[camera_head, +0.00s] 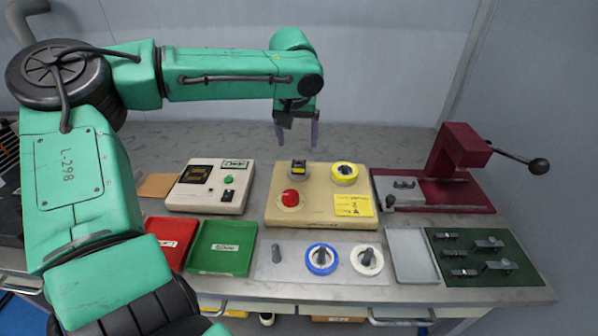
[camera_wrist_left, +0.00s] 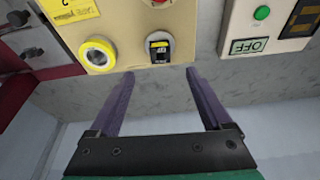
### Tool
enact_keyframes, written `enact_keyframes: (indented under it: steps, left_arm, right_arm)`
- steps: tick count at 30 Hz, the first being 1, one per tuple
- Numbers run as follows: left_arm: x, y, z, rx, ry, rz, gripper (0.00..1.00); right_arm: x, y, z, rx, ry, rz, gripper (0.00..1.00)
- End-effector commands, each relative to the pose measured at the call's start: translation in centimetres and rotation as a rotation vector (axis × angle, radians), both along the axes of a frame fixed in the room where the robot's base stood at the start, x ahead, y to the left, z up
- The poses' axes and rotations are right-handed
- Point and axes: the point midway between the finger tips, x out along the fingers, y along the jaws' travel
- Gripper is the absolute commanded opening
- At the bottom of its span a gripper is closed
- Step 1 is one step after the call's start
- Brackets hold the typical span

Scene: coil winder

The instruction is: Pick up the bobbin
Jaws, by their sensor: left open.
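A blue-and-white ring-shaped bobbin (camera_head: 312,266) sits around a grey peg on a light metal plate (camera_head: 285,286) at the front of the bench. A white bobbin (camera_head: 358,268) sits around another peg just right of it. A third peg (camera_head: 276,253) on the left is bare. My left gripper (camera_head: 296,142) is open and empty, pointing down behind the beige winder box (camera_head: 320,222); its fingers also show in the wrist view (camera_wrist_left: 160,98). It is well behind both bobbins. My right gripper is not in view.
The box carries a yellow ring part (camera_head: 345,172), a black switch-like part (camera_head: 299,169) and a red knob (camera_head: 290,198). A beige control box (camera_head: 182,201), red tray (camera_head: 165,258), green tray (camera_head: 205,265), grey tray (camera_head: 415,273), dark green mat (camera_head: 505,277) and red lever press (camera_head: 462,150) surround it.

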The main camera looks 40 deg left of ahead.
Motion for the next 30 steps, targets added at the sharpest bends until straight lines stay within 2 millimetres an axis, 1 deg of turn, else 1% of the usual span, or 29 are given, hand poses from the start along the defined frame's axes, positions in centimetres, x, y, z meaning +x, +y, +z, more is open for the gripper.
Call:
enact_keyframes:
  steps: [1,3,8,15,18,23,24,26,27,29,30]
  left_arm:
    - [0.2,0.3,-1.5,0.000,0.007,0.001,0.82]
    - [0.6,0.5,-3.1,0.001,0.007,-0.001,0.82]
    - [1.3,0.9,-5.1,0.002,0.003,0.000,0.82]
    - [2.3,1.6,-9.2,0.001,0.004,0.000,0.82]
    - [2.5,1.7,-9.8,0.001,0.002,-0.002,0.82]
    - [2.5,1.7,-9.8,0.000,0.000,-0.002,0.82]
    - [2.5,1.7,-9.8,0.000,0.000,-0.002,0.67]
    - [2.5,1.7,-9.8,0.000,0.000,-0.002,0.44]
    - [2.5,1.7,-9.8,0.000,0.000,-0.002,0.29]
    - [2.5,1.7,-9.8,0.000,0.000,-0.002,0.06]
    - [2.5,1.7,-9.8,0.000,0.000,-0.002,0.00]
  right_arm:
    - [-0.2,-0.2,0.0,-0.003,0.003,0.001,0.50]
    - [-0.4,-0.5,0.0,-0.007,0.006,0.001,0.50]
    - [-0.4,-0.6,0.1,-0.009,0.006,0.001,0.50]
    - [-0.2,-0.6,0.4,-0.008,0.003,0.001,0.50]
    - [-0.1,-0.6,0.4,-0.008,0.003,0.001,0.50]
    - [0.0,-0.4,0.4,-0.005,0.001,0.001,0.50]
    - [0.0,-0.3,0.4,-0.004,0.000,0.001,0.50]
    - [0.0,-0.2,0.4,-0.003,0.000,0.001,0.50]
    - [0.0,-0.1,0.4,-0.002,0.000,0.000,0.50]
    - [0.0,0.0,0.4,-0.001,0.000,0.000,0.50]
    - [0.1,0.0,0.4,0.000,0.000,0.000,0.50]
